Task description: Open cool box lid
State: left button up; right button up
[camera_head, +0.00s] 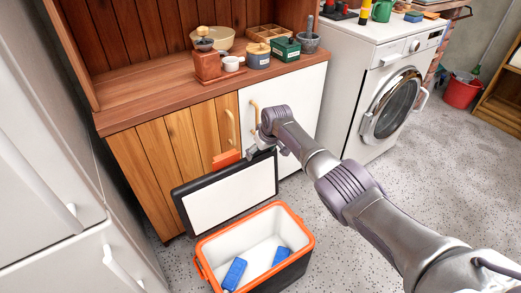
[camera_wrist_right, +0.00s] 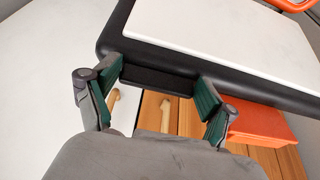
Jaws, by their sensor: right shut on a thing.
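The cool box (camera_head: 308,240) stands on the floor with an orange rim, dark body and white interior. Its lid (camera_head: 232,191) is swung up and leans back toward the wooden cabinet, white inner face showing, black border around it. My right gripper (camera_head: 258,150) is at the lid's upper right edge. In the right wrist view the green-padded fingers (camera_wrist_right: 160,78) sit on both sides of a black tab on the lid's edge (camera_wrist_right: 158,80). An orange part (camera_head: 226,159) shows behind the lid's upper edge. My left gripper is not in view.
Two blue blocks (camera_head: 234,273) lie inside the box. The cabinet with its wooden door (camera_head: 170,145) and white door (camera_head: 285,95) is behind the lid. A white washing machine (camera_head: 345,85) stands right of it. White drawers (camera_head: 75,250) are at left.

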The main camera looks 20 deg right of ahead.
jog(key=shift+s+d+f, duration=0.2)
jog(key=shift+s+f, duration=0.1)
jog(key=shift+f, duration=0.3)
jog(key=o, duration=1.3)
jog(key=shift+c, duration=0.2)
jog(key=shift+o, duration=1.3)
jog(key=shift+w, duration=0.2)
jog(key=shift+s+r, duration=0.1)
jog(key=shift+r, duration=0.5)
jog(key=v, duration=1)
jog(key=shift+s+r, duration=0.15)
jog(key=shift+r, duration=0.25)
jog(key=shift+f, duration=0.1)
